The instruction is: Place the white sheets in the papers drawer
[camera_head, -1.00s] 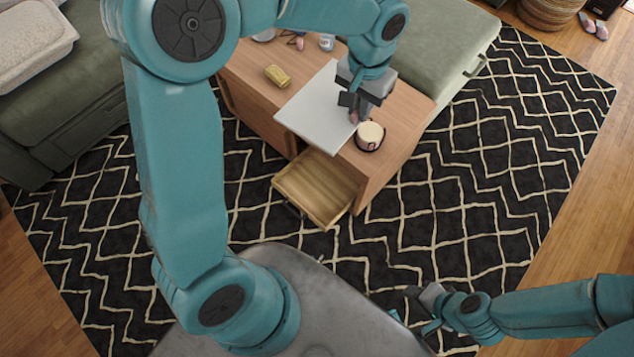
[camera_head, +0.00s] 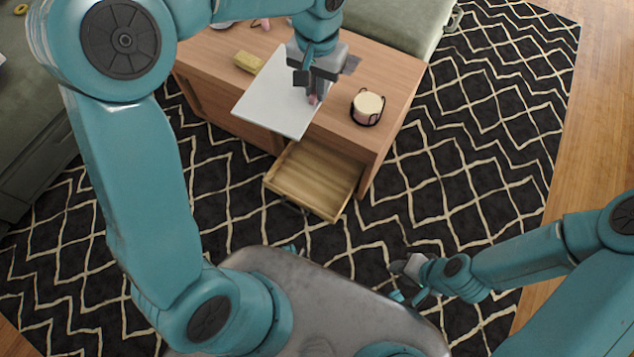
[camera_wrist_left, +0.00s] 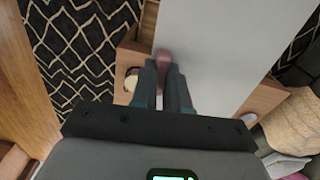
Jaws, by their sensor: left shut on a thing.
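The white sheets (camera_head: 270,98) form a flat, stiff-looking stack that juts past the front edge of the wooden table, above the back left of the drawer. My left gripper (camera_head: 314,97) is at their right side, shut on a small pink piece at their edge. The left wrist view shows this pink piece (camera_wrist_left: 163,62) between the fingers, with the white sheets (camera_wrist_left: 222,45) alongside. The drawer (camera_head: 318,182) is pulled out and its visible inside is empty. My right gripper (camera_head: 405,280) hangs low at the right, over the rug; its fingers are unclear.
A candle in a dark holder (camera_head: 367,107) stands on the table (camera_head: 392,80) right of my left gripper. A yellow block (camera_head: 247,62) lies behind the sheets. A green sofa section (camera_head: 400,22) stands behind the table. The patterned rug (camera_head: 470,150) is clear at right.

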